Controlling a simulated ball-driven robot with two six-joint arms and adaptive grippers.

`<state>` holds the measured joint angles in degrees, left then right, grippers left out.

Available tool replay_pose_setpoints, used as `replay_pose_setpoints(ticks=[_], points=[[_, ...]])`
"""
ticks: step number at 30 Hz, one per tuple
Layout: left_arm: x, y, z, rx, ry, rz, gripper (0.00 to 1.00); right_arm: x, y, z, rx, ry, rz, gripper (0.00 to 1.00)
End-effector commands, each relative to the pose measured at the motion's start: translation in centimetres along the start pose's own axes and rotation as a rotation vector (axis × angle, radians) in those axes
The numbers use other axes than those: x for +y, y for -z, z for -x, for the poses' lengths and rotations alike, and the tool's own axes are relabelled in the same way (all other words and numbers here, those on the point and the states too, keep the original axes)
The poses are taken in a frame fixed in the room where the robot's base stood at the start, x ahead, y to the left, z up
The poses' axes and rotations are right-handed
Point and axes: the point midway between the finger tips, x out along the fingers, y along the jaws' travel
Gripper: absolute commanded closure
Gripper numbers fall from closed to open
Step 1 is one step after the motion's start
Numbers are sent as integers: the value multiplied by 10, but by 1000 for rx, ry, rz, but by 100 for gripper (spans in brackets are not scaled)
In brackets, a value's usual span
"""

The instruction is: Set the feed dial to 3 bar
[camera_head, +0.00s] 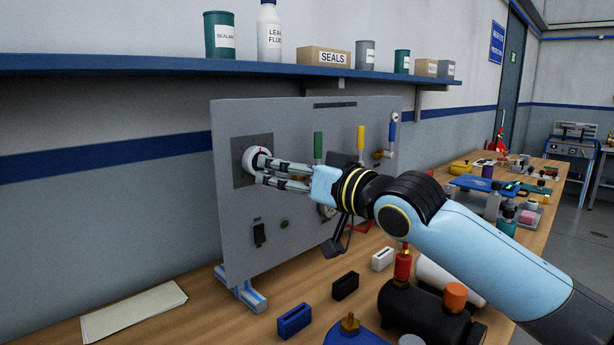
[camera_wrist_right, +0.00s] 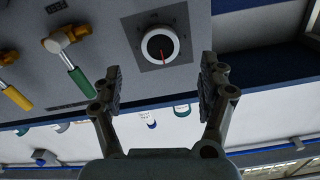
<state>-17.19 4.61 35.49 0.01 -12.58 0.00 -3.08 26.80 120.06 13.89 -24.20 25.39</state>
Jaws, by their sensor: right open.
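The feed dial (camera_head: 250,157) is a round white knob on a dark square plate at the upper left of the grey panel (camera_head: 285,215). In the right wrist view the dial (camera_wrist_right: 153,42) has a white rim, a dark ring and a red pointer mark at its lower right in that picture. Its scale is too small to read. My right gripper (camera_head: 262,173) is open, its fingers stretched toward the dial. In the wrist view the fingers (camera_wrist_right: 161,75) stand apart, one to each side of the dial, with nothing between them; whether they touch it I cannot tell. My left gripper is out of view.
Green (camera_head: 318,147), yellow (camera_head: 361,137) and blue (camera_head: 392,134) handles stand on the panel right of the dial. A shelf (camera_head: 180,65) with containers hangs above. Blue (camera_head: 294,320) and black (camera_head: 345,286) blocks and a black tank (camera_head: 420,308) lie on the bench below.

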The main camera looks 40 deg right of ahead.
Motion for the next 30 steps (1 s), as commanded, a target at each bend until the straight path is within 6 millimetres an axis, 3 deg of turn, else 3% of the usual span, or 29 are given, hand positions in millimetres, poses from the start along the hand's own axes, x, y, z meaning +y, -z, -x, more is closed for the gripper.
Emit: replay_pose_setpoints(ticks=[3, 10, 30], points=[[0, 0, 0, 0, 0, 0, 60, -1, -1, 26, -5, 4, 8, 24], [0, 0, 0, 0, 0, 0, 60, 1, -1, 48, -2, -1, 4, 24], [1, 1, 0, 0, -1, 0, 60, 0, 0, 52, -1, 0, -1, 24]])
